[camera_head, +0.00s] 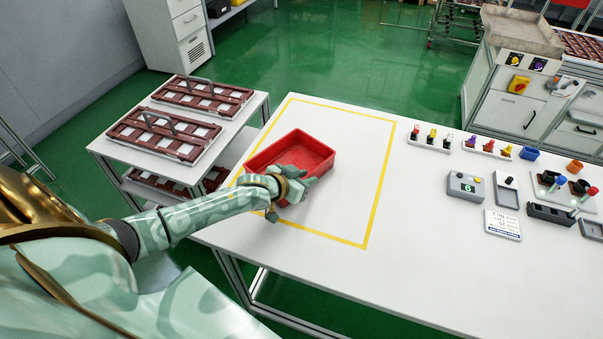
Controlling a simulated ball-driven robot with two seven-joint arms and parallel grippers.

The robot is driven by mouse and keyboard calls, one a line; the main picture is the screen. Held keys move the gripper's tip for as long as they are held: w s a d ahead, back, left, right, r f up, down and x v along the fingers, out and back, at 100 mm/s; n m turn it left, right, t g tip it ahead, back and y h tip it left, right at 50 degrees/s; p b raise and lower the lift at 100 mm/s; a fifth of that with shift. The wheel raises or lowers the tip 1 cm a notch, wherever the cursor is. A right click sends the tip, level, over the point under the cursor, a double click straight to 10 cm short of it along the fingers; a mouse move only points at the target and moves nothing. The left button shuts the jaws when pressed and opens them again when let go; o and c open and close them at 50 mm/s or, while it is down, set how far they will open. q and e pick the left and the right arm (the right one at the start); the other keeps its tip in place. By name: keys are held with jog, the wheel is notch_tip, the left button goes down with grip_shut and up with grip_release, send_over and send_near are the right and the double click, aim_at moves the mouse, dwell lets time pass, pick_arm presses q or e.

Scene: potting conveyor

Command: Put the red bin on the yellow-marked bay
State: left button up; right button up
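My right gripper is not in view.
To the right on the table (420,270) are small coloured parts on a white strip (429,139), a grey box with a green display (466,188) and a black tray (550,214). A rack with brown trays (165,135) stands left. The table's front middle is clear.

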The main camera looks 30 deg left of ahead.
pick_arm(q)
jog(key=p+v, duration=0.3)
jog(key=v, duration=0.9)
jog(key=shift+p, duration=0.3)
